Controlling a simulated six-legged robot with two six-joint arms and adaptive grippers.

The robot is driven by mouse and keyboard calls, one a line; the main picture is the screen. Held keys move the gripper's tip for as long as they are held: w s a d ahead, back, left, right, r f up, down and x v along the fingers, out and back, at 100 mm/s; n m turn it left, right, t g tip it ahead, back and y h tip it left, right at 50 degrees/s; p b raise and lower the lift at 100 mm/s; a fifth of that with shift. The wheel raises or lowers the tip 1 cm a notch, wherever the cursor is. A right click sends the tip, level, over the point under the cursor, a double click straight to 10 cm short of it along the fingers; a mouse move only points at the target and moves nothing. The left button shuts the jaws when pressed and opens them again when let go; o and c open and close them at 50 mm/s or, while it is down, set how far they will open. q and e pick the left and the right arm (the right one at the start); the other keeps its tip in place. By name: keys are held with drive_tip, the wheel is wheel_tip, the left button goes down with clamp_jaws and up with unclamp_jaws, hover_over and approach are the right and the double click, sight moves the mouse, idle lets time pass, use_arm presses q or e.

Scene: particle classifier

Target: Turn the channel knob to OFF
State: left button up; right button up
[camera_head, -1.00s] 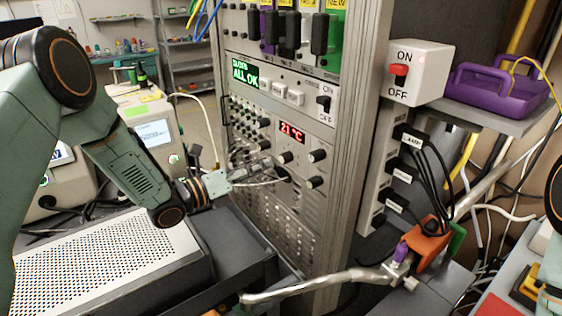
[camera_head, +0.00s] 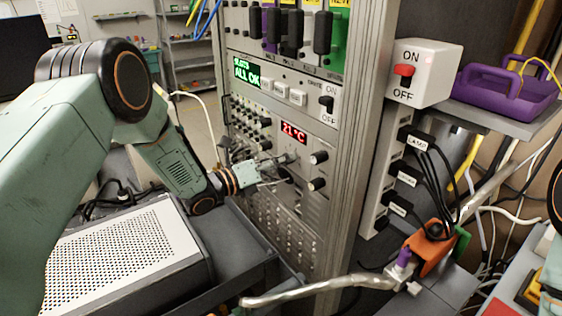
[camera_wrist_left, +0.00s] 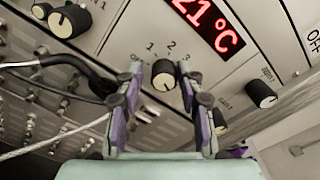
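The channel knob (camera_wrist_left: 164,76) is a small dark round knob with a pale face, on the grey panel below the red 21 °C display (camera_wrist_left: 208,22). The numbers 1 and 2 show above it in the left wrist view; its OFF mark cannot be made out. My left gripper (camera_wrist_left: 161,72) is open, with one finger on each side of the knob. Whether the fingers touch it, I cannot tell. In the head view, my left gripper (camera_head: 282,168) reaches the rack panel and partly hides the knob. My right gripper is not in view.
Other knobs (camera_head: 318,157) sit to the right on the panel, and cables run beside the left finger in the wrist view. A white ON/OFF switch box (camera_head: 418,72) and a purple tray (camera_head: 500,95) are right of the rack. A perforated box (camera_head: 125,250) lies below my left arm.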

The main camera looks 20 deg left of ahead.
use_arm(q)
drive_tip(key=shift+s+d+r, duration=0.1)
drive_tip(key=shift+s+r, duration=0.1)
drive_tip(key=shift+s, duration=0.05)
drive_tip(key=shift+c, duration=1.4)
drive_tip(key=shift+w, duration=0.1)
clamp_jaws()
drive_tip(key=m, duration=2.7)
drive_tip(key=shift+r+m, duration=0.15)
drive_tip(key=shift+m, duration=0.15)
idle(0.4)
